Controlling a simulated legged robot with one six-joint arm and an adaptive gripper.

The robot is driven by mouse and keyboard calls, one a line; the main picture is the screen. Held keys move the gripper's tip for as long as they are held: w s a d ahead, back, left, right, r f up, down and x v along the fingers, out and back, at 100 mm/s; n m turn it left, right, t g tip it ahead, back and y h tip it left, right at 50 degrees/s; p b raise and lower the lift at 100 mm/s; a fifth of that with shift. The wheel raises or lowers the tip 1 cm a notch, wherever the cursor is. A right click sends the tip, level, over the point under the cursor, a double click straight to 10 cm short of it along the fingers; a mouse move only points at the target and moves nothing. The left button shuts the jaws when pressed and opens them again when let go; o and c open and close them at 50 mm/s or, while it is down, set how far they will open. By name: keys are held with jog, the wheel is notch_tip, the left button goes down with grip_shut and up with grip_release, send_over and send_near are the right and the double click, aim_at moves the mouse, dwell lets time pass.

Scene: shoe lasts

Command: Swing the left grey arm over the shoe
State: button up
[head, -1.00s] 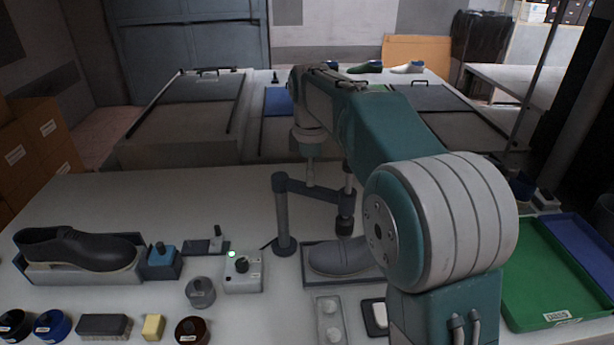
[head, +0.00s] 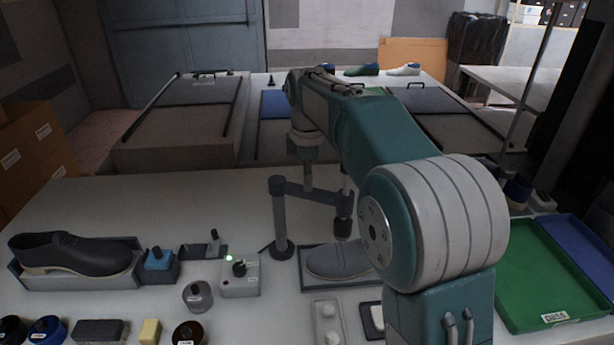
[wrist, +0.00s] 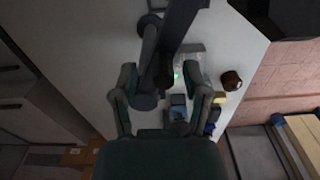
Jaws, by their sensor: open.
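The left grey arm (head: 310,192) is a horizontal bar on an upright post (head: 281,225), with a dark-tipped rod (head: 343,218) hanging near its right part. A grey shoe (head: 338,261) lies in a shallow tray below and right of the post. My gripper (wrist: 160,76) is open, with one finger on each side of a dark grey cylinder (wrist: 146,98) under a dark bar. I cannot tell whether the fingers touch it. In the head view my wrist hangs above the grey arm, and the fingertips cannot be made out. My forearm hides the space right of the shoe.
A dark shoe (head: 72,252) sits in a holder at the left. A control box (head: 240,275) with a lit green lamp stands left of the shoe tray. A grey round knob (head: 198,296) and a green tray (head: 548,280) flank the work area. The table's back left is clear.

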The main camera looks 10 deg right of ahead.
notch_tip(320, 180, up, 12)
dwell(0.6)
jog(key=s+d+f+m+t, duration=0.1)
jog(key=s+d+m+t, duration=0.3)
jog(key=s+m, duration=0.8)
jog(key=s+d+f+m, duration=0.2)
jog(key=s+f, duration=0.4)
jog(key=s, duration=0.3)
jog(key=s+d+f+m+t, duration=0.1)
jog(key=s+f+m, duration=0.2)
jog(key=s+f, duration=0.4)
jog(key=shift+s+d+t, duration=0.3)
jog(key=shift+s+d, duration=0.05)
jog(key=shift+s, duration=0.5)
